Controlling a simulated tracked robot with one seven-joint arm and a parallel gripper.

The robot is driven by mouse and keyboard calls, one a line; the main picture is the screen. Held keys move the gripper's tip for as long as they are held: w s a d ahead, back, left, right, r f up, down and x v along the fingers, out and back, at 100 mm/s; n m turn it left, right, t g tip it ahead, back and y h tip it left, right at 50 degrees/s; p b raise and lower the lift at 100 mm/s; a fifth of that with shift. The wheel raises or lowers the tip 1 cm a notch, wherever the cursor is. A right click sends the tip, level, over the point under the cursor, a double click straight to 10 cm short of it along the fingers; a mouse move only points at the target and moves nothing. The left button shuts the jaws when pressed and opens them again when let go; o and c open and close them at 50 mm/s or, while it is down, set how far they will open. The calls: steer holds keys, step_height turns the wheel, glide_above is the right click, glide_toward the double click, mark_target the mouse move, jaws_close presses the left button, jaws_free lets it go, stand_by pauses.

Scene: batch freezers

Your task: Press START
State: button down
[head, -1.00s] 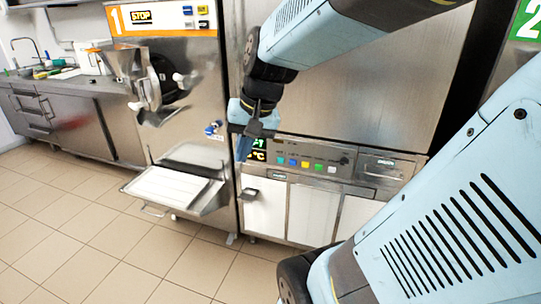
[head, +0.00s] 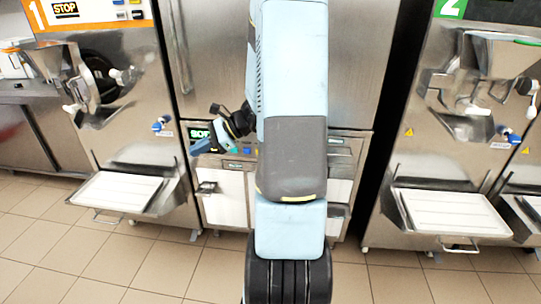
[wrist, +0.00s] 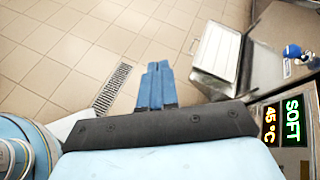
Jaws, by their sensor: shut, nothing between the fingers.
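No button in view has a readable START label. Machine 1's orange-edged panel (head: 97,12) at the upper left of the head view shows a STOP display (head: 66,8) and a few small buttons (head: 137,14). The middle cabinet has a lit display (head: 199,134), reading SOFT and 45 °C in the wrist view (wrist: 292,107). Coloured buttons are beside it, mostly hidden behind my arm. My gripper (head: 194,149) is in front of this cabinet near the display. In the wrist view its blue fingers (wrist: 156,66) are shut together and empty, over the floor.
Machine 1's white tray (head: 118,191) juts out at left and also shows in the wrist view (wrist: 216,56). Machine 2 (head: 440,150) stands at right with its own tray (head: 450,212). A floor drain (wrist: 112,88) lies in the tiles. The floor in front is clear.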

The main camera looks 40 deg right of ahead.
steer(key=w+d+f+m+t+h, duration=0.2)
steer(key=d+f+m+t, duration=0.3)
steer(key=d, duration=0.3)
steer(key=w+d+f+m+t+h, duration=0.1)
steer(key=w+d+f+m+t, duration=0.15)
steer(key=d+f+m, duration=0.45)
steer(key=s+d+f+m+t+h, duration=0.2)
steer(key=s+d+f+m+h, duration=0.3)
steer(key=d+f+m+h, duration=0.4)
steer(key=d+f+m, duration=0.2)
steer(key=d+m, duration=0.1)
steer(key=d, duration=0.1)
steer(key=shift+d+f, duration=0.2)
steer(key=shift+d, duration=0.05)
steer(key=shift+d+t, duration=0.1)
steer(key=shift+t, duration=0.15)
steer(key=w+d, duration=0.5)
steer(key=d, duration=0.1)
steer(key=shift+w+d, duration=0.25)
steer(key=shift+w, duration=0.1)
steer(key=shift+d, duration=0.1)
stand_by(0.3)
steer(key=shift+w+d, duration=0.2)
steer(key=shift+w, duration=0.1)
